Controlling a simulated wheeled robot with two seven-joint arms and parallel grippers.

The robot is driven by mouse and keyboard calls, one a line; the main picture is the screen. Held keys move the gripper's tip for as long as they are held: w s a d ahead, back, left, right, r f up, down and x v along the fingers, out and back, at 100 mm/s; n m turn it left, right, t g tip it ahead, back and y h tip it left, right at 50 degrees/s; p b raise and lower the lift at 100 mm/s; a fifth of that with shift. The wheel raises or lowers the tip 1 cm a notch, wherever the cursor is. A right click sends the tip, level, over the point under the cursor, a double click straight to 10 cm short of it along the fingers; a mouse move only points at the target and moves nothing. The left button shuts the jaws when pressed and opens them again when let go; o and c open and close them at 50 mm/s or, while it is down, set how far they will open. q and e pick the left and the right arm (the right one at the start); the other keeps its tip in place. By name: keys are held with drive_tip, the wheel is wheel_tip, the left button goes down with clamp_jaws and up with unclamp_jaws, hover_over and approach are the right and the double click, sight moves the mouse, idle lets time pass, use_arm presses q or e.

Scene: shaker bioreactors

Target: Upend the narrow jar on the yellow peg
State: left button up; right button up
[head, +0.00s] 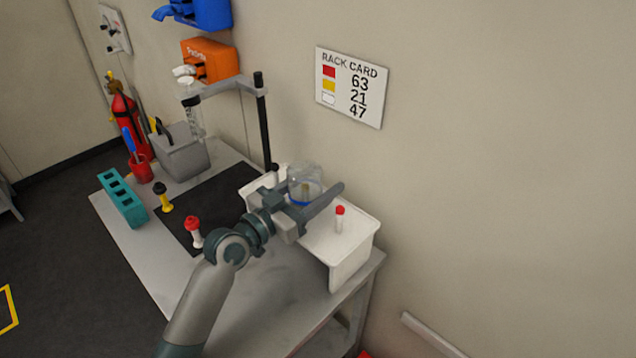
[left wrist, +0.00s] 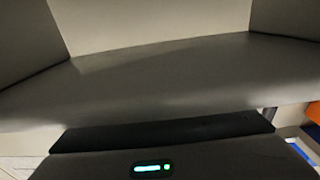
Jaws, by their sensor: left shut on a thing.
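A clear jar (head: 304,174) with a blue band at its lower end is between the fingers of my left gripper (head: 306,191), over the white rack (head: 352,258). The gripper is shut on it. The jar looks upside down, with the blue rim down. A yellowish peg (head: 306,189) shows through its wall, so the jar seems to be around or in front of that peg. I cannot tell whether its rim touches the rack. A red-topped peg (head: 340,217) stands bare to the right. My right gripper is not in view.
A clamp stand (head: 263,125) holds a clear tube (head: 193,110) behind the jar. A grey box (head: 180,151), a teal block (head: 122,198) and yellow (head: 162,196) and red-topped (head: 194,231) pieces stand left. A rack card (head: 349,86) hangs on the wall. The front table corner is clear.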

sight(293, 203)
use_arm(q)
drive_tip(key=o, duration=1.3)
drive_tip(key=shift+c, duration=0.2)
drive_tip(key=shift+s+a+f, duration=0.1)
drive_tip(key=shift+s+a, duration=0.25)
drive_tip(key=shift+a, duration=0.05)
drive_tip(key=b+v, duration=0.3)
drive_tip(key=v, duration=0.5)
drive_tip(key=shift+s+a, duration=0.2)
drive_tip(key=b+v, duration=0.2)
drive_tip(key=v, duration=0.5)
drive_tip(key=shift+s+a, duration=0.25)
drive_tip(key=shift+s, duration=0.1)
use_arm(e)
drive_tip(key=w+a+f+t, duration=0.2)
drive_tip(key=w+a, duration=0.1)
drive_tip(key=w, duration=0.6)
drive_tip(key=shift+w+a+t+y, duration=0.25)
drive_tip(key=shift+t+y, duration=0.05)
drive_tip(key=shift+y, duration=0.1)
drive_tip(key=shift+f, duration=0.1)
